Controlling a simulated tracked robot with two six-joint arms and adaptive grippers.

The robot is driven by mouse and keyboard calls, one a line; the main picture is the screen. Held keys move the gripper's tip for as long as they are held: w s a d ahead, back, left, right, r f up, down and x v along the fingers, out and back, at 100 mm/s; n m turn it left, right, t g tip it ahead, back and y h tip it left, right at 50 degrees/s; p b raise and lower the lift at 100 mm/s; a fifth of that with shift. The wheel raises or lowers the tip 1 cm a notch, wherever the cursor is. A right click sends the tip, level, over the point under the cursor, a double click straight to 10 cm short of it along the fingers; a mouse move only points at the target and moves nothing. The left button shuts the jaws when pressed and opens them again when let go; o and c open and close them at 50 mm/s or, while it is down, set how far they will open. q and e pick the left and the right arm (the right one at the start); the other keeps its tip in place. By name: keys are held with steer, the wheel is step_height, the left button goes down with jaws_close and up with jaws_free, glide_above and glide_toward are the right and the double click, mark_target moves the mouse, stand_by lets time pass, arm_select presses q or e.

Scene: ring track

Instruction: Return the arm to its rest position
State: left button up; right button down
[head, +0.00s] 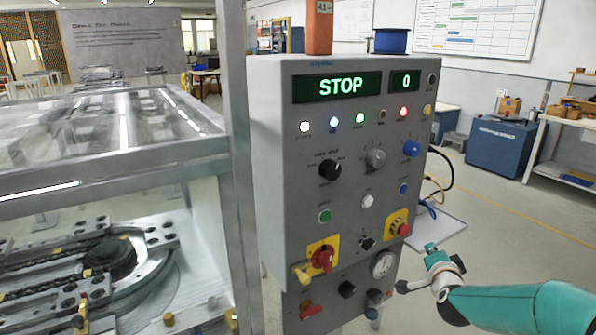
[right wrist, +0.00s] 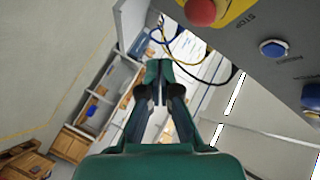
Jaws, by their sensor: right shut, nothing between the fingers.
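The panel's display (head: 340,86) reads STOP, and a smaller display (head: 405,81) reads 0. A red knob on a yellow plate (right wrist: 203,10) shows at the top of the right wrist view. My left gripper is not in view.
A glazed metal enclosure (head: 120,150) with a round ring mechanism (head: 120,262) stands at the left. A blue cabinet (head: 497,147) and a shelf (head: 565,150) stand at the back right. Cables (head: 440,185) hang beside the panel. The floor right of the panel is largely clear.

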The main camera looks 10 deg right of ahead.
steer(key=s+a+f+n+g+y+p, duration=0.1)
steer(key=s+a+f+n+g+y, duration=0.3)
steer(key=a+f, duration=0.65)
steer(key=s+a+f+n+g+y+p, duration=0.15)
steer(key=s+a+f, duration=0.45)
steer(key=f, duration=0.7)
steer(key=s+a+f+n+g+y, duration=0.1)
steer(key=s+a+f+n+g, duration=0.1)
steer(key=s, duration=0.6)
steer(key=s+a+f+n+g+y, duration=0.1)
steer(key=s+a+f+n+g, duration=0.2)
steer(key=s+a, duration=0.3)
steer(key=s+a+f+n+g+y, duration=0.2)
steer(key=s+a+f+n+g, duration=0.1)
steer(key=s, duration=0.8)
steer(key=shift+a+f, duration=0.8)
steer(key=shift+a, duration=0.3)
steer(key=shift+w, duration=0.1)
